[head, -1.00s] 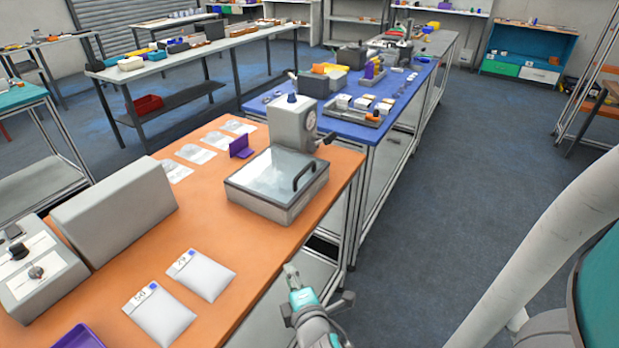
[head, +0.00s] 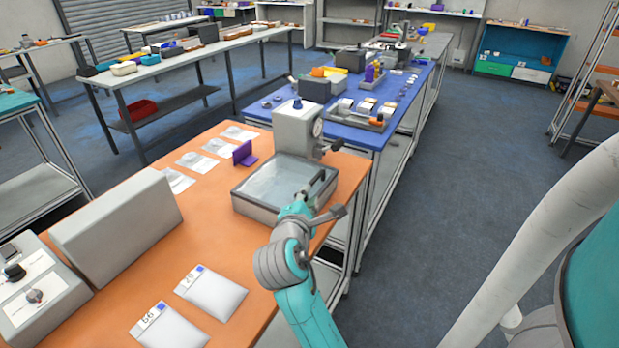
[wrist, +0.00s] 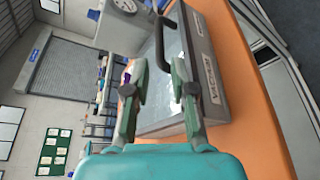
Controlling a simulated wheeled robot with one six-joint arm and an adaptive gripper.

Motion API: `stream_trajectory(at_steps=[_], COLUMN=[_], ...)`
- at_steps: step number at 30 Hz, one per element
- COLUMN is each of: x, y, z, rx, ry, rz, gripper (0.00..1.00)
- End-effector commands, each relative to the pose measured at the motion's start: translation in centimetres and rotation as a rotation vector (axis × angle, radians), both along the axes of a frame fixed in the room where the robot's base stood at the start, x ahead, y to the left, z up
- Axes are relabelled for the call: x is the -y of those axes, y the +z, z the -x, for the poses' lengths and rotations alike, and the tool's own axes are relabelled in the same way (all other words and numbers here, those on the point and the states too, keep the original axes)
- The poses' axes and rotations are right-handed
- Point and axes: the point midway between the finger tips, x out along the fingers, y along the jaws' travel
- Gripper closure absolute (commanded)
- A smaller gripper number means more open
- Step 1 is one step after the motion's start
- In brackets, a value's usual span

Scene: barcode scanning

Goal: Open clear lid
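The grey vacuum box with its clear lid (head: 272,180) sits on the orange table, and the lid lies flat and closed. A dark bar handle (head: 313,182) stands on the lid's right side; in the wrist view the handle (wrist: 160,45) shows just beyond my fingertips. My gripper (head: 303,198) is over the box's near right corner, close to the handle. In the wrist view my gripper (wrist: 157,75) is open, with a finger on each side of a clear gap and nothing held. I cannot tell whether the right finger touches the handle.
A grey block with a round gauge (head: 297,127) stands at the back of the box. A purple stand (head: 243,153) is to its left. Labelled white pouches (head: 210,292) and a large grey panel (head: 120,225) are on the orange table (head: 200,235).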

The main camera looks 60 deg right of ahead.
Motion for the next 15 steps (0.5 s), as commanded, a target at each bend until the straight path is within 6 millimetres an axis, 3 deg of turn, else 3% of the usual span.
stream_trajectory(at_steps=[15], x=[7.3], y=[-1.7], z=[-2.9], rx=[0.003], ry=[-0.001], rz=[-0.001], gripper=[0.75])
